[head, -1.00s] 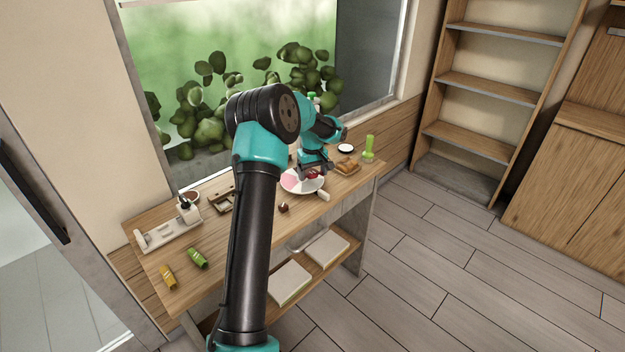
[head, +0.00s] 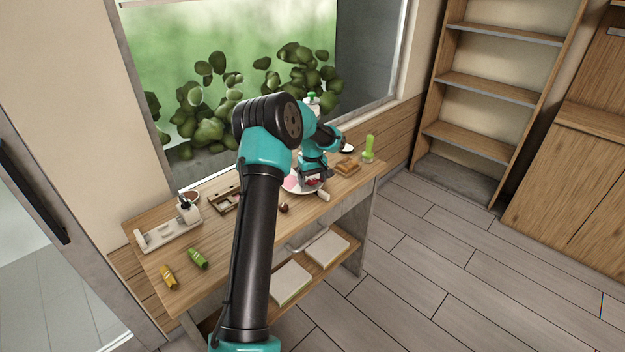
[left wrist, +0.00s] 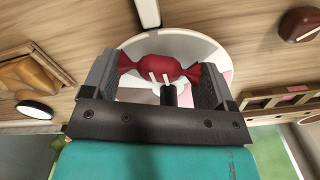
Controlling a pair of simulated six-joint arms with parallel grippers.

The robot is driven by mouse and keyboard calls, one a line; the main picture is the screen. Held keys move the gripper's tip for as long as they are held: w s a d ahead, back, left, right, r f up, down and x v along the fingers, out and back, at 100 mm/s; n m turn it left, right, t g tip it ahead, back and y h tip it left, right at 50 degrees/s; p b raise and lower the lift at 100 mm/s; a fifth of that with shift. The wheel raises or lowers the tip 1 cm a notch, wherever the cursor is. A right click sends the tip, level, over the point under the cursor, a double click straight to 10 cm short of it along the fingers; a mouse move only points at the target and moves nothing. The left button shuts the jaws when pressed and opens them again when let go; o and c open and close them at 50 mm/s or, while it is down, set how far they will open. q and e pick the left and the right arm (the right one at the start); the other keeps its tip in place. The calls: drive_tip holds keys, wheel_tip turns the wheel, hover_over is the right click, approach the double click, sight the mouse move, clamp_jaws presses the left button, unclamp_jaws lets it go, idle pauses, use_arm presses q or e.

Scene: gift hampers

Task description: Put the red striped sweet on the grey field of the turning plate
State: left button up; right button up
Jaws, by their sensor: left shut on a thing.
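The red striped sweet (left wrist: 160,68) lies crosswise between the fingers of my left gripper (left wrist: 165,75), which is shut on it. In the head view the left gripper (head: 312,182) is over the turning plate (head: 290,187), and the sweet is largely hidden by it. The plate is round and pale, with a pink part showing at its left in the head view. In the left wrist view the plate (left wrist: 205,50) is behind the sweet, with pale grey-white surface and a little pink at the right. I cannot tell whether the sweet touches the plate. My right gripper is not in view.
A brown chocolate (head: 284,208) lies in front of the plate. A tray with brown food (head: 347,168) and a green item (head: 369,149) stand to its right. A wooden box (head: 224,200), a green roll (head: 198,258) and a yellow roll (head: 168,277) are to the left.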

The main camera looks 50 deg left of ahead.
sight(313, 179)
use_arm(q)
drive_tip(key=shift+f, duration=0.2)
drive_tip(key=o, duration=0.8)
drive_tip(key=shift+r, duration=0.1)
wheel_tip(313, 179, up, 12)
drive_tip(key=shift+r, duration=0.1)
idle(0.5)
